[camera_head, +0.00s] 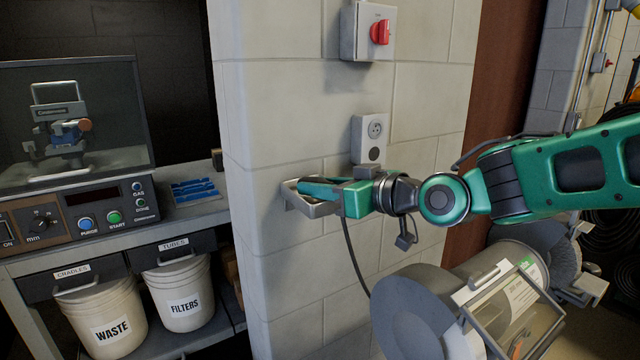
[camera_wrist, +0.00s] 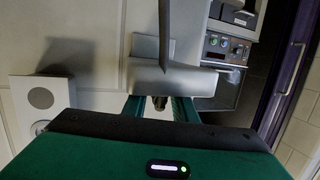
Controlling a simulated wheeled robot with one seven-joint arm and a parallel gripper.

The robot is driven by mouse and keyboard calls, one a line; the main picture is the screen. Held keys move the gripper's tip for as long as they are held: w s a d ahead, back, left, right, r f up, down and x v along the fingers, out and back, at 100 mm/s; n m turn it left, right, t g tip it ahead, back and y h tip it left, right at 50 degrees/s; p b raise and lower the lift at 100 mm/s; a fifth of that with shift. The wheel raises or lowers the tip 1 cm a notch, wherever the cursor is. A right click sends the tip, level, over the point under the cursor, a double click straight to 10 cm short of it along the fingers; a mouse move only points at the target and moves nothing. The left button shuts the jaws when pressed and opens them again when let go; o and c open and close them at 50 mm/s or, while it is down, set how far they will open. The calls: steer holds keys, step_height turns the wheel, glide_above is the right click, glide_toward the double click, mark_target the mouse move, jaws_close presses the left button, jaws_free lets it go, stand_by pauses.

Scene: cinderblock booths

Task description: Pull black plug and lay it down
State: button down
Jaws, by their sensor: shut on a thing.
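My gripper (camera_head: 306,187) is at a small metal tray (camera_head: 312,209) on the block wall, with its fingers reaching over or into the tray. In the wrist view my gripper (camera_wrist: 158,108) is shut on the black plug (camera_wrist: 160,102), of which only a small dark part shows between the green fingers. The plug is hidden in the head view. A dark cable (camera_head: 356,265) hangs below my gripper. The wall socket (camera_head: 375,130) to the upper right of the tray has nothing in it. I cannot tell whether the plug touches the tray.
A grey box with a red switch (camera_head: 380,32) is on the wall above the socket. A workbench with a control panel (camera_head: 105,215) and white buckets (camera_head: 183,293) stands at the left. A grey cylindrical machine (camera_head: 415,310) is below my arm.

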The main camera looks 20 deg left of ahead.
stand_by(0.4)
steer(key=c, duration=1.4)
jaws_free()
steer(key=shift+o, duration=0.2)
steer(key=shift+w+d, duration=0.1)
steer(key=shift+d, duration=0.05)
steer(key=shift+d, duration=0.2)
steer(key=v, duration=1)
steer(key=shift+s, duration=0.3)
